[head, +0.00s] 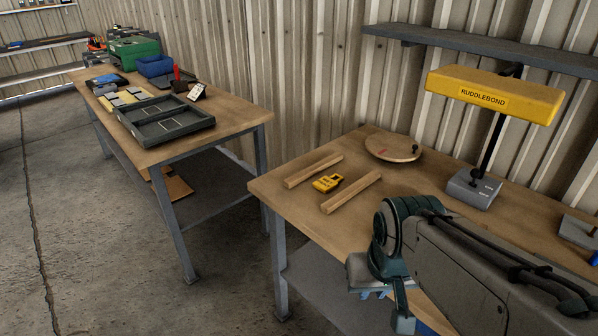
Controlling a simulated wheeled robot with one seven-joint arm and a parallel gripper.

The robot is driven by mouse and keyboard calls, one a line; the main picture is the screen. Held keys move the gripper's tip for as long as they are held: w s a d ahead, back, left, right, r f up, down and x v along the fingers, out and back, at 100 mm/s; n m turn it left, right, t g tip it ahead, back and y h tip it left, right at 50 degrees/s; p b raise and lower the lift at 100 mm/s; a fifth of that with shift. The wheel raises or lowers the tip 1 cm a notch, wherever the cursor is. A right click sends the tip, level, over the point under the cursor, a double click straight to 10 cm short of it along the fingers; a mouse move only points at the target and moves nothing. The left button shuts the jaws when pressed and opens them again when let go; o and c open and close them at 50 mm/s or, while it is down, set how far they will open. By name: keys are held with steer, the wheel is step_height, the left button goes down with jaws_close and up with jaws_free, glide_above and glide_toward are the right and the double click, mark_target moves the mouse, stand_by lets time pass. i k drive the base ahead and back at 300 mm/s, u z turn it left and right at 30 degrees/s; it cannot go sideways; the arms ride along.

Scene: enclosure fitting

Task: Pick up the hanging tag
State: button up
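A small yellow piece with dark markings (328,183), which looks like the hanging tag, lies flat on the near wooden workbench (285,205). It lies between two wooden strips, the left strip (314,170) and the right strip (351,192), apparently apart from both. My arm comes in from the lower right. Its teal end, with what seems to be my gripper (388,298), hangs at the bench's front edge, to the right of and nearer than the tag. The fingers are mostly hidden, so I cannot tell their opening. The tag is clear of my arm.
A round wooden board (392,148) lies behind the strips. A yellow lamp-like fixture marked RUDDLEBOND (490,92) stands at the right on a grey base (472,190). A shelf (480,50) runs along the wall. Another bench holds a dark divided tray (165,125) and boxes.

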mark_target(324, 185)
steer(key=u, duration=0.15)
steer(key=k, duration=0.4)
steer(key=u, duration=1.3)
steer(key=i, duration=1.2)
steer(key=z, duration=1.15)
steer(key=i, duration=0.8)
steer(key=z, duration=0.85)
